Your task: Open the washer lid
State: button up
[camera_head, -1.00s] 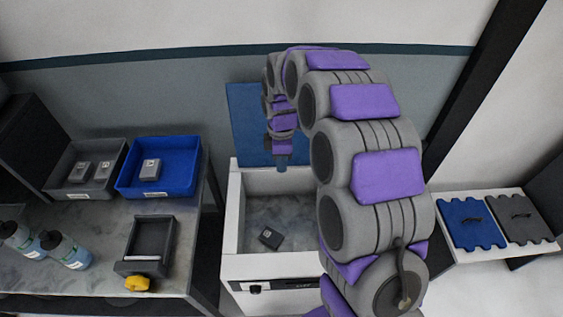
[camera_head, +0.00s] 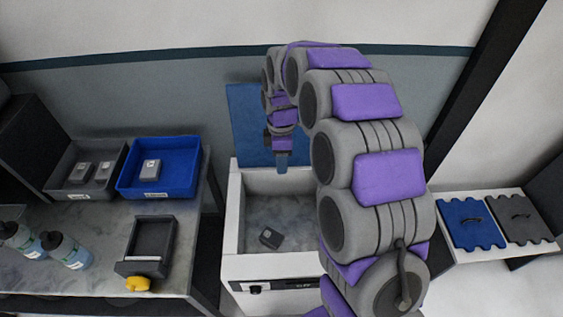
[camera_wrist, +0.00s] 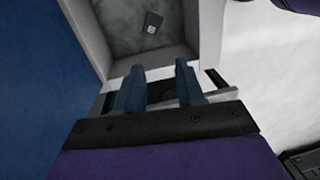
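The washer is a white open-topped box (camera_head: 235,215) in the head view, with a dark control strip on its front. Its blue lid (camera_head: 246,125) stands upright at the back edge, raised off the opening. A small dark block lies on the grey floor inside. My gripper (camera_head: 282,165) hangs over the back part of the opening, in front of the lid. In the wrist view its two blue fingers (camera_wrist: 158,72) are apart with nothing held between them. The lid (camera_wrist: 35,90) fills the left side there, and the block (camera_wrist: 152,22) shows in the basin at the top.
A bench on the left holds a grey bin (camera_head: 75,185), a blue bin (camera_head: 181,158), spray bottles and a dark tray (camera_head: 151,240) with a yellow knob.

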notch_tip(320, 180, up, 16)
jog(key=w+p, duration=0.2)
jog(key=p, duration=0.1)
jog(key=shift+f, duration=0.15)
jog(key=shift+s, duration=0.1)
